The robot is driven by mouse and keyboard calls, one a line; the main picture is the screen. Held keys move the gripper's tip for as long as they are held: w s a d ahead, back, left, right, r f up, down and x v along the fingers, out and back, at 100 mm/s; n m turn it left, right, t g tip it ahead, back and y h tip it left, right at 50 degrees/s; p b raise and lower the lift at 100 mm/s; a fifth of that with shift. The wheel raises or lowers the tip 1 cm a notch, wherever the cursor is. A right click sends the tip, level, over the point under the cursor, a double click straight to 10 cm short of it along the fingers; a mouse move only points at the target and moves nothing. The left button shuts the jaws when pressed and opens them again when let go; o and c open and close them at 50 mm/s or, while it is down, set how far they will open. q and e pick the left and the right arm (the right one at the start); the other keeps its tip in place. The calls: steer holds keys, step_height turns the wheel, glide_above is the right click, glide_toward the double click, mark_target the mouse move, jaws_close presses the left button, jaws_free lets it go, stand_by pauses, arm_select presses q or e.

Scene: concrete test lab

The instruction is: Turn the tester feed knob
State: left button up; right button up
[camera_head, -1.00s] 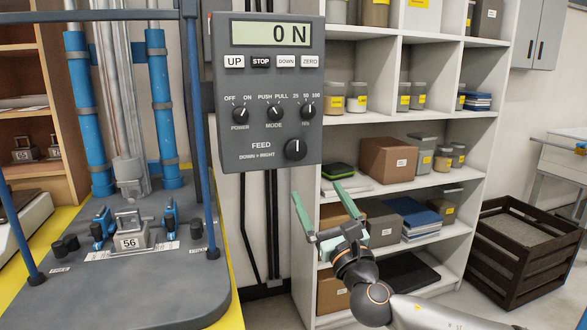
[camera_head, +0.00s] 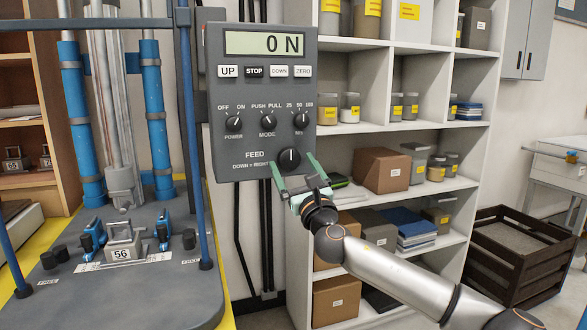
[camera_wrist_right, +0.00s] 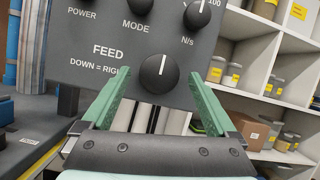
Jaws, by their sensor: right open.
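The feed knob (camera_head: 289,160) is a round black dial with a white pointer line on the lower right of the grey tester control panel (camera_head: 225,115). Its pointer is about upright, near the label FEED, DOWN = RIGHT. The display (camera_head: 264,43) reads 0 N. My right gripper (camera_head: 292,168) is open and empty at the panel's lower edge, in front of the knob. In the right wrist view the knob (camera_wrist_right: 159,72) shows beyond and between the two green fingertips (camera_wrist_right: 160,84); I see no grip on it. My left gripper is not in view.
The tester frame with blue columns (camera_head: 155,120) stands left, with a block marked 56 (camera_head: 122,250) on its grey base. Shelves (camera_head: 440,188) with jars and boxes stand behind my right arm. A dark slatted crate (camera_head: 520,265) is on the floor at right.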

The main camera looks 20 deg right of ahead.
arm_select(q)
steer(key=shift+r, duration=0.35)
arm_select(e)
steer(key=shift+c, duration=0.3)
steer(key=c, duration=1.3)
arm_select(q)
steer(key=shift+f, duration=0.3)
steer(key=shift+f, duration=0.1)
arm_select(e)
steer(key=shift+m, duration=0.3)
